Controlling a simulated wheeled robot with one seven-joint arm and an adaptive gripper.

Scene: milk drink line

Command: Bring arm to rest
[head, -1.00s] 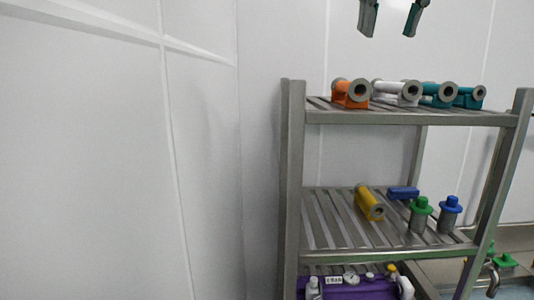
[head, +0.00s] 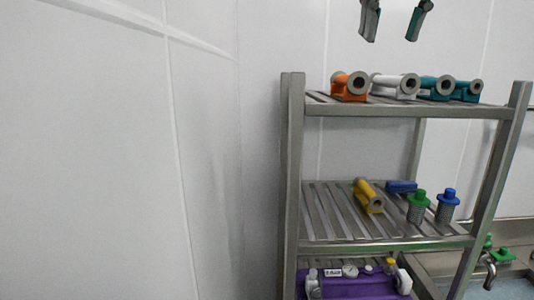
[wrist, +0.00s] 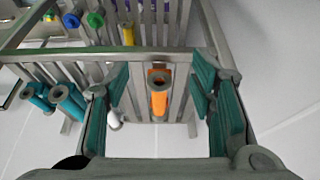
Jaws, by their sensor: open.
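My gripper (head: 394,30) shows at the top of the head view, its two fingers apart and empty, above the steel rack. In the wrist view my gripper (wrist: 160,100) is open, with teal fingers on both sides. An orange pipe fitting (wrist: 158,95) shows between the fingers but lies below on the rack's top shelf. In the head view the orange fitting (head: 349,87) is at the left end of that shelf, apart from the fingers.
The steel rack's top shelf (head: 400,110) also bears a white fitting (head: 395,86) and two teal fittings (head: 437,88). The middle shelf holds a yellow fitting (head: 368,196), a blue block and green- and blue-capped parts. A purple item (head: 350,284) is below. White walls stand behind and left.

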